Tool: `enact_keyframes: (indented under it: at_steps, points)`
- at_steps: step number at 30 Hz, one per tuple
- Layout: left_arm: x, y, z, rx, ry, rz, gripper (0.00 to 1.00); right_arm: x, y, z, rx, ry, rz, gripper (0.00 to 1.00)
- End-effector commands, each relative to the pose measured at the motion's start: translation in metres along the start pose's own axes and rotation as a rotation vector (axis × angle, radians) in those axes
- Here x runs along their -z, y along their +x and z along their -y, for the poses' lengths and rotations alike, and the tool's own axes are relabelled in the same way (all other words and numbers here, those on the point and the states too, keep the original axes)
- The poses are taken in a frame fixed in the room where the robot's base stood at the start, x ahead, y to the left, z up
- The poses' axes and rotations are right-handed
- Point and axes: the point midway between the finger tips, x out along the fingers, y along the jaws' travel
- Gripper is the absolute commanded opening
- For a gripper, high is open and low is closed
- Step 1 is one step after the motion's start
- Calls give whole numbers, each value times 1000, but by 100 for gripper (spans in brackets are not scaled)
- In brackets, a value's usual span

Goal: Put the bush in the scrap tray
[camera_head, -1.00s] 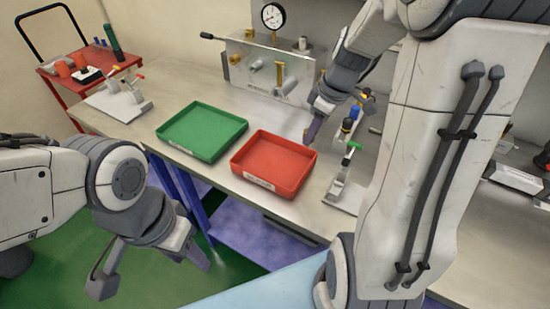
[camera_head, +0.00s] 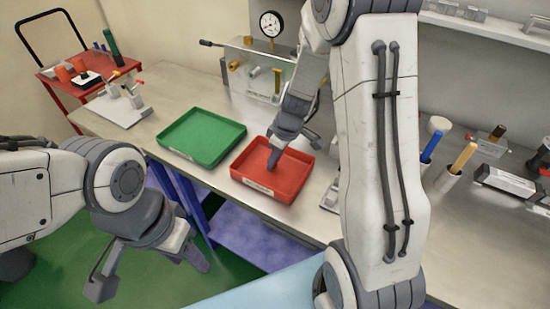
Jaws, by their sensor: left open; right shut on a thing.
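My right gripper (camera_head: 273,161) points down over the red tray (camera_head: 268,188), with its fingertips at or just above the tray's inside. It is shut on a small part, taken to be the bush, which the fingers hide. The red tray has a pale label on its front wall, too small to read. A green tray (camera_head: 203,153) stands to its left and looks empty. I cannot read which one is marked scrap. My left gripper (camera_head: 192,260) hangs open and empty over the floor, in front of the bench.
A clear-fronted test rig with a gauge (camera_head: 271,24) stands behind the trays. A clamp fixture (camera_head: 122,103) is at the bench's left end. Pots with blue and yellow handles (camera_head: 447,179) stand to the right of my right arm. A red cart (camera_head: 80,85) is at the back left.

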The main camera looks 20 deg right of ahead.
Motion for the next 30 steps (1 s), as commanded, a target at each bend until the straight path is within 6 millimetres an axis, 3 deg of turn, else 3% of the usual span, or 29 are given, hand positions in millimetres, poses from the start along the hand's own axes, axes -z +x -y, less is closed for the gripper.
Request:
enact_keyframes:
  at_steps: [7,8,10,23,30]
  points:
    - [0,5,0,0,0,0,50,-1,4,0,0,0,0,0]
    - [0,5,0,0,0,0,50,-1,3,0,0,1,0,38]
    - [0,4,0,0,0,0,50,-1,2,0,0,1,0,64]
    - [0,-3,0,0,0,0,50,1,-4,0,0,0,0,64]
    - [0,-4,0,0,0,0,50,2,-50,-1,-5,-2,-6,64]
